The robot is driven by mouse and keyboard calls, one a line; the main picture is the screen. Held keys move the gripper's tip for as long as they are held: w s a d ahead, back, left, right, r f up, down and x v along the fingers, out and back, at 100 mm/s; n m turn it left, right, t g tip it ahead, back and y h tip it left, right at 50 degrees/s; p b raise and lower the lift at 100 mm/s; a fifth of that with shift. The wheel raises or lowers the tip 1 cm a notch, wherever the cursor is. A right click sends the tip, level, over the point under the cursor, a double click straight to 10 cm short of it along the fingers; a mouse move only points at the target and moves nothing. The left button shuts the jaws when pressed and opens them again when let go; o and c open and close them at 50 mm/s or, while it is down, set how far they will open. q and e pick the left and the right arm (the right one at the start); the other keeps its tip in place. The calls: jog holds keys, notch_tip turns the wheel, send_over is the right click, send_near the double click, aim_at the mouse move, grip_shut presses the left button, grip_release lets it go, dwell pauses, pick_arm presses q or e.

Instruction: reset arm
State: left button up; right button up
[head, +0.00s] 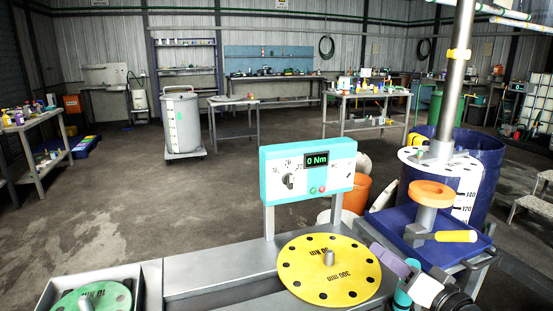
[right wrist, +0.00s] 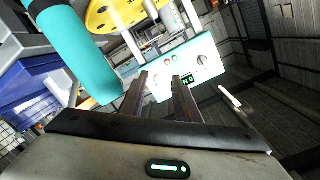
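My right gripper (right wrist: 160,79) shows its two dark fingers apart in the right wrist view, with nothing held between them. Beyond the fingers is the turquoise torque panel (right wrist: 205,60), which also stands upright on the grey bench in the head view (head: 308,172) and reads 0 Nm. In the head view, part of my right arm or gripper shows at the lower right, dark and white, but its fingers are not clear. My left arm and left gripper are not in view.
A teal cylinder (head: 405,291) is close beside my right gripper, also in the right wrist view (right wrist: 72,48). A yellow disc (head: 345,284) with a central peg lies on the bench, a green disc (head: 92,300) at left. A blue tray (head: 400,222) holds an orange-topped spool and yellow-handled tool.

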jog(key=s+a+f+n+g+h, duration=0.1)
jog(key=s+a+f+g, duration=0.1)
jog(key=s+f, duration=0.65)
jog(key=s+a+f+n+g, duration=0.2)
jog(key=s+f, duration=0.4)
jog(key=f, duration=0.6)
jog(key=s+a+f+n+g+h, duration=0.1)
jog(key=s+f, duration=0.4)
jog(key=s, duration=0.4)
jog(key=s+a+f+n+g+h, duration=0.1)
jog(key=s+a+f+g, duration=0.1)
jog(key=s+f, duration=0.4)
jog(key=s, duration=0.3)
jog(key=shift+s+a+f+n, duration=0.3)
jog(key=shift+s, duration=0.05)
